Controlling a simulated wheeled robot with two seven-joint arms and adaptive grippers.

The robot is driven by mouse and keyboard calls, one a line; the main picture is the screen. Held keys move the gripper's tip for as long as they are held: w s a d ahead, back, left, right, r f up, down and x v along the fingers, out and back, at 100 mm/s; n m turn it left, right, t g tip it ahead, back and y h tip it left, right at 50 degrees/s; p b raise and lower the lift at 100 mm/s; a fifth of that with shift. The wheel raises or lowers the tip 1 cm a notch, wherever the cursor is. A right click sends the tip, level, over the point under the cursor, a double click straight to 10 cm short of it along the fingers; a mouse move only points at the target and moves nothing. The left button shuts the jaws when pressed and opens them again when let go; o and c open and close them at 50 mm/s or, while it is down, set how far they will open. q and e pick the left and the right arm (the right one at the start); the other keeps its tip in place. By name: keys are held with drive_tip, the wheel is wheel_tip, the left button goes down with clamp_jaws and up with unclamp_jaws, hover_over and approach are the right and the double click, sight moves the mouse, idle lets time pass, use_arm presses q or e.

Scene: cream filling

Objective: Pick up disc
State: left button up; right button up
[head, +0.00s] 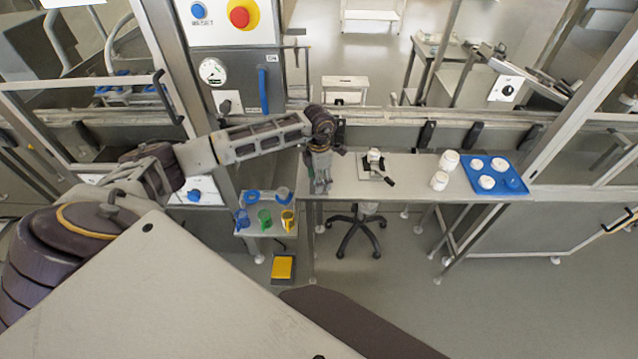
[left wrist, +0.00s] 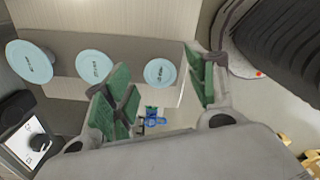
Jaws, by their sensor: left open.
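Three light blue discs show in a row in the left wrist view: a right disc (left wrist: 160,72), a middle disc (left wrist: 94,65) and a left disc (left wrist: 29,61). They lie apart on a beige and grey surface. My left gripper (left wrist: 160,88) is open, with its green-padded fingers spread on either side of the right disc in that view. Nothing is held, and the gap to the disc is hard to judge. In the head view the left gripper (head: 320,186) points down at the left end of the grey table (head: 340,185). The discs cannot be made out there. My right gripper is not seen.
A blue tray (head: 499,160) with white containers stands at the table's right end, beside white jars (head: 444,168). A small device (head: 376,168) stands mid-table. A side shelf (head: 262,231) left of the table holds blue, green and yellow cups. A control panel (head: 235,65) stands behind.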

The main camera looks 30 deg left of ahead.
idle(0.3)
use_arm(q)
drive_tip(key=c, duration=0.8)
drive_tip(key=shift+o, duration=0.2)
drive_tip(key=shift+r, duration=0.1)
drive_tip(key=shift+r+p, duration=0.15)
drive_tip(key=shift+p, duration=0.15)
wheel_tip(320, 180, up, 10)
drive_tip(key=b, duration=0.1)
drive_tip(key=shift+b, duration=0.35)
drive_tip(key=shift+r, duration=0.1)
